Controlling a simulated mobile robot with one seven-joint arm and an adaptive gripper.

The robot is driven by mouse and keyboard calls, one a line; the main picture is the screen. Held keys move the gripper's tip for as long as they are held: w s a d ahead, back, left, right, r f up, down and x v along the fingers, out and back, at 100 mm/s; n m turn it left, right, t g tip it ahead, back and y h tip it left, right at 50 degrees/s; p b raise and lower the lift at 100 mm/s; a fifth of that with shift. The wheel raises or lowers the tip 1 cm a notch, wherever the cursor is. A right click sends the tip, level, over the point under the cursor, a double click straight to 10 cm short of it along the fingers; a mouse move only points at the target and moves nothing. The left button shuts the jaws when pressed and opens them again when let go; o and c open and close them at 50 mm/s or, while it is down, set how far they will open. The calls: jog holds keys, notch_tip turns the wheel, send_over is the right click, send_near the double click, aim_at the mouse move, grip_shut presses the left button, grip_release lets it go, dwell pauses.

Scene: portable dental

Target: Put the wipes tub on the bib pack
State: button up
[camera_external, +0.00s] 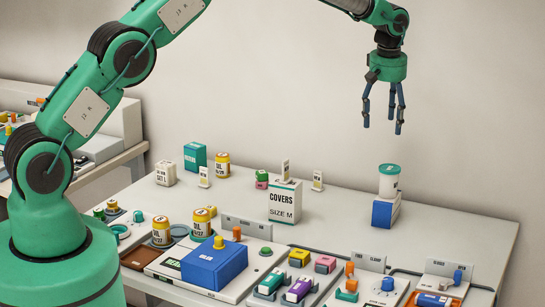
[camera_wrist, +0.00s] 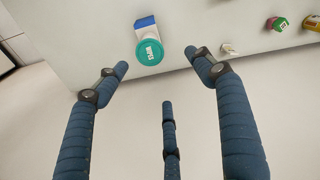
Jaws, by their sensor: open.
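The wipes tub (camera_external: 389,182) is white with a teal lid and stands upright at the right of the table. It sits on top of a blue-and-white box (camera_external: 382,214), which looks like the bib pack, though I cannot read its label. In the wrist view the tub's teal lid (camera_wrist: 149,53) shows from above, with the blue end of the box (camera_wrist: 145,21) beyond it. My gripper (camera_external: 383,118) is open and empty, above the tub and apart from it. Its three fingers also show in the wrist view (camera_wrist: 160,76), spread apart, with the lid beyond their tips.
A white covers box (camera_external: 284,204) stands left of the tub. Yellow-topped jars (camera_external: 162,232), a large blue box (camera_external: 214,264) and trays of small coloured items (camera_external: 300,288) fill the front. The table around the tub and behind it is clear.

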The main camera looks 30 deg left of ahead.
jog(key=s+a+r+m+t, duration=0.1)
jog(key=s+a+r, duration=0.5)
jog(key=a+r, duration=0.45)
jog(key=s+a+r+m+t, duration=0.1)
jog(key=s+a+r, duration=0.5)
jog(key=a+r, duration=0.5)
jog(key=s+a+r+m, duration=0.1)
jog(key=s+a+r, duration=0.3)
jog(key=s+a, duration=0.3)
jog(key=s+a+r+m, duration=0.1)
jog(key=s+a+r, duration=0.35)
jog(key=s, duration=0.45)
jog(key=s+a+f+t, duration=0.1)
jog(key=s+a+f, duration=0.1)
jog(key=s, duration=0.6)
jog(key=s+a+f+m, duration=0.1)
jog(key=s+a+f, duration=0.1)
jog(key=s+a, duration=0.3)
jog(key=s+a+f+m+t, duration=0.1)
jog(key=s+a+f, duration=0.1)
jog(key=s, duration=1)
jog(key=shift+s+a+f+t, duration=0.15)
jog(key=shift+a+f+t, duration=0.15)
jog(key=shift+a, duration=0.35)
notch_tip(320, 180, down, 3)
jog(key=b, duration=0.3)
jog(key=shift+f, duration=0.15)
